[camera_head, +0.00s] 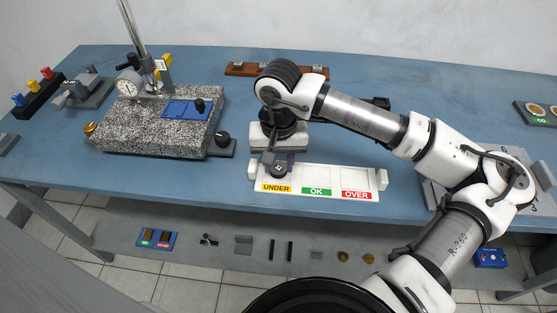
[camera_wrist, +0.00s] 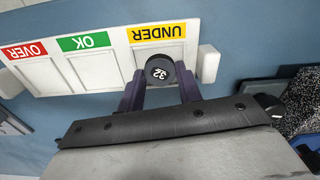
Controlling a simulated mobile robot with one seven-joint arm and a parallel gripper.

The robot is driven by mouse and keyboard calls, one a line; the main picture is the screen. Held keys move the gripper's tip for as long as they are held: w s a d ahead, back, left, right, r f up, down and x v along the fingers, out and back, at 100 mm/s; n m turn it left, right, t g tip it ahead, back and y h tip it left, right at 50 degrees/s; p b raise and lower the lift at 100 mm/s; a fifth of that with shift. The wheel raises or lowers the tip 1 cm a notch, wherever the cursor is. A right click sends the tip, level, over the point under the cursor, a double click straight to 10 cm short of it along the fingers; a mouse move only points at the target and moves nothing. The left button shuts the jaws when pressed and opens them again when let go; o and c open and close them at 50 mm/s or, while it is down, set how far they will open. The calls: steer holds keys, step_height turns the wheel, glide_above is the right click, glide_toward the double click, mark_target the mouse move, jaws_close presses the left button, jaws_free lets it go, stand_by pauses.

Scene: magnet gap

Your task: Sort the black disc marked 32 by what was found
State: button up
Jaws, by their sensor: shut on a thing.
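The black disc marked 32 (camera_wrist: 160,71) is between the two dark fingers of my gripper (camera_wrist: 160,88), which is shut on it. In the head view the disc (camera_head: 279,169) shows at the tip of my gripper (camera_head: 278,163). The white sorting tray (camera_head: 330,172) has sections labelled UNDER (camera_head: 276,188) in yellow, OK (camera_head: 316,191) in green and OVER (camera_head: 356,195) in red. The disc is over the UNDER section, near its label in the wrist view (camera_wrist: 158,34). I cannot tell whether the disc touches the tray floor.
A granite plate (camera_head: 150,135) with a dial gauge (camera_head: 129,84) on a post stands to the left, with a black knob (camera_head: 222,139) beside it. A brown rack (camera_head: 250,69) lies at the back. The blue bench is clear in front of the granite plate.

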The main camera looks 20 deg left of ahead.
steer(key=shift+f, duration=0.15)
stand_by(0.5)
steer(key=o, duration=1.1)
steer(key=c, duration=0.5)
steer(key=shift+c, duration=0.2)
steer(key=shift+r+p, duration=0.5)
steer(key=shift+r, duration=1.8)
steer(key=shift+o, duration=0.3)
steer(key=o, duration=0.5)
